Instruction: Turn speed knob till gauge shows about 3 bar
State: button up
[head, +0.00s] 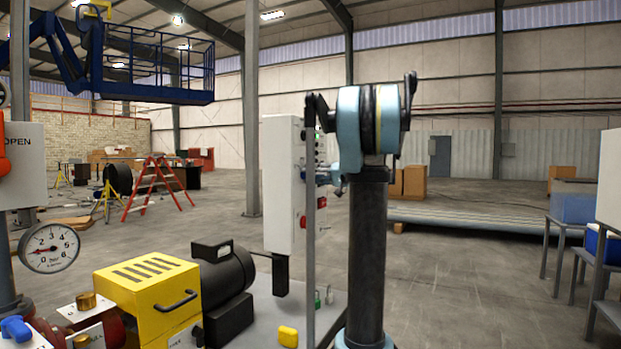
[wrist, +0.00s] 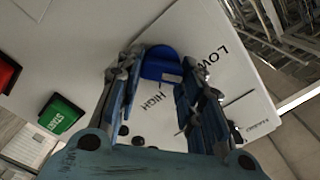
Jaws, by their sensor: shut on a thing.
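In the wrist view, the blue speed knob (wrist: 161,64) sits on a white panel face (wrist: 215,38) between the printed words LOW and HIGH. My gripper (wrist: 160,76) has its two fingers on either side of the knob, shut on it. In the head view, my gripper (head: 327,176) is at the right side of the white control box (head: 280,190), and my arm partly hides the box face. The pressure gauge (head: 50,248) is at the left. Its red needle points left, near 1 bar.
A green START button (wrist: 62,115) and a red button (wrist: 6,72) lie to the left of the knob. A yellow-covered pump unit (head: 147,290) with a black motor (head: 225,275) stands below the box.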

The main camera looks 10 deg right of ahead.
jog(key=m, duration=0.6)
jog(key=shift+w+d+f+m, duration=0.1)
jog(key=shift+d+f+m, duration=0.05)
jog(key=shift+f+m, duration=0.25)
dwell(0.4)
jog(key=o, duration=1.1)
jog(key=shift+c, duration=0.2)
jog(key=shift+r, duration=0.1)
jog(key=v, duration=1.2)
